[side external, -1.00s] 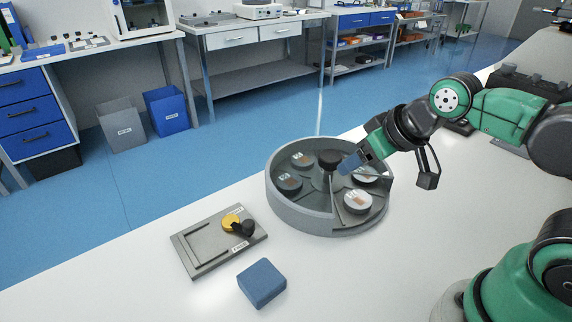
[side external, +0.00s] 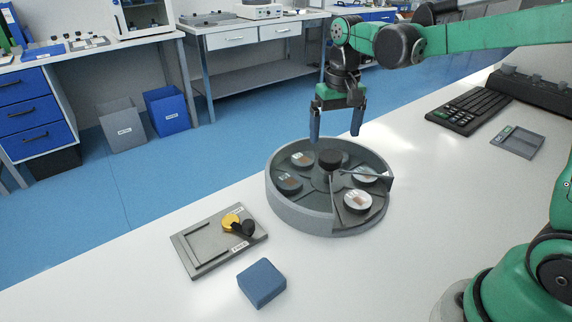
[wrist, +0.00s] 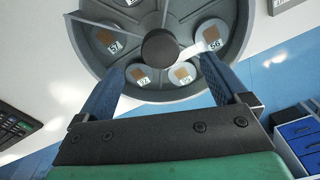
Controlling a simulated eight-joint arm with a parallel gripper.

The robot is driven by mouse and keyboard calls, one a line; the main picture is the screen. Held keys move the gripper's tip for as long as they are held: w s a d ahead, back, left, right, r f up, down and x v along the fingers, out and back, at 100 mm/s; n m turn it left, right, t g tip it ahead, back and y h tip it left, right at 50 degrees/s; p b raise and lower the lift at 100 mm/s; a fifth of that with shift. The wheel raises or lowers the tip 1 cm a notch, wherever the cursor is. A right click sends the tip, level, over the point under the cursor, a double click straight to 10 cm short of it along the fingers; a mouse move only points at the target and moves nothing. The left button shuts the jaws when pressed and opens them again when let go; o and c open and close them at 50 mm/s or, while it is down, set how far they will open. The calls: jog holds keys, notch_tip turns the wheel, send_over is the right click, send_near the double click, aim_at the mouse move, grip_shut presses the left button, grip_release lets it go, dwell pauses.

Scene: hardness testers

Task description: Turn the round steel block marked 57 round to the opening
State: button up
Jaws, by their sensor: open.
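A grey round carousel (side external: 300,212) holds several round steel blocks in separate compartments around a dark central knob (side external: 330,158). The block marked 57 (wrist: 108,42) is left of the knob in the wrist view; it appears to be the right-hand block (side external: 365,175) in the side view. Another block (side external: 357,201) lies at the front right, by the gap in the rim. My gripper (side external: 336,137) is open and empty, pointing down above the far side of the carousel. In the wrist view its fingers (wrist: 160,72) are spread apart below the knob.
A block marked 56 (wrist: 211,35) lies right of the knob. A grey tray (side external: 205,250) with yellow and black pieces and a blue block (side external: 262,283) stand at the front left. White bench is clear between.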

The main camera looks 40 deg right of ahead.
aim_at(331, 156)
jog(key=shift+w+d+f, duration=0.15)
jog(key=shift+w+f, duration=0.05)
jog(key=shift+f, duration=2.75)
grip_shut()
